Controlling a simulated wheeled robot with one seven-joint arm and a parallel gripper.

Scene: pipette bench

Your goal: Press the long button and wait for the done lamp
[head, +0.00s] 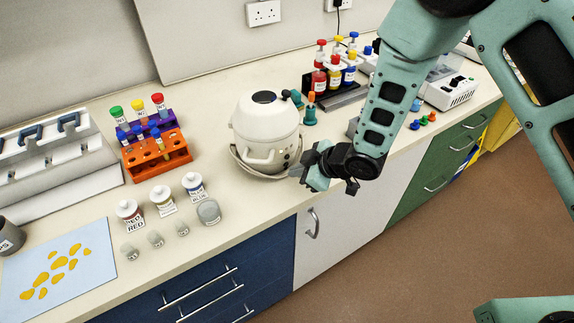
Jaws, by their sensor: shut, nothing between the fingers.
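A white rounded machine (267,128) with a dark round window in its lid stands on the bench in the middle of the head view. Small dark controls (286,157) show low on its right front. I cannot tell which is the long button, and no lit lamp can be made out. My gripper (303,172) is shut and empty, just right of the machine's lower front and close to these controls. I cannot tell whether it touches the machine. My wrist and arm come in from the upper right and may hide part of the machine's right side.
An orange tube rack (157,152) and several labelled bottles (163,200) stand left of the machine. A rack of red, yellow and blue bottles (334,75) stands behind it to the right. A white device (450,92) is farther right. The bench's front edge runs below my gripper.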

